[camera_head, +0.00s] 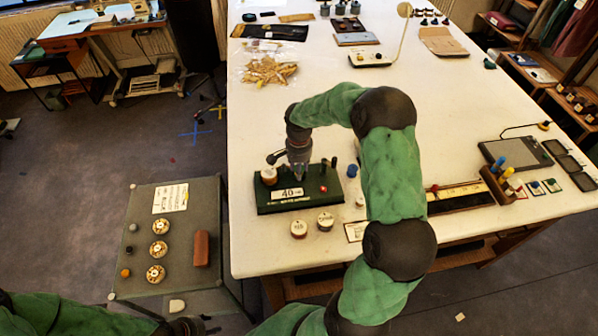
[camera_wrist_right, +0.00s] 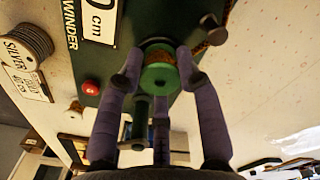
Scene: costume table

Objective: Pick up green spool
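The green spool (camera_wrist_right: 160,77), with brownish thread around its middle, shows between the fingers of my right gripper (camera_wrist_right: 161,62) in the wrist view. In the head view my right gripper (camera_head: 299,172) points down over the dark green winder board (camera_head: 325,200) marked 40 and hides the spool there. My left gripper (camera_head: 188,326) is at the bottom edge of the head view, mostly cut off, fingers not clear.
A red button (camera_head: 323,188) is on the board. A pale spool (camera_head: 269,176) stands at its left end. Two round labelled spools (camera_head: 299,229) (camera_head: 325,221) stand in front. A blue-capped item (camera_head: 352,171) is to the right. The table's left middle is clear.

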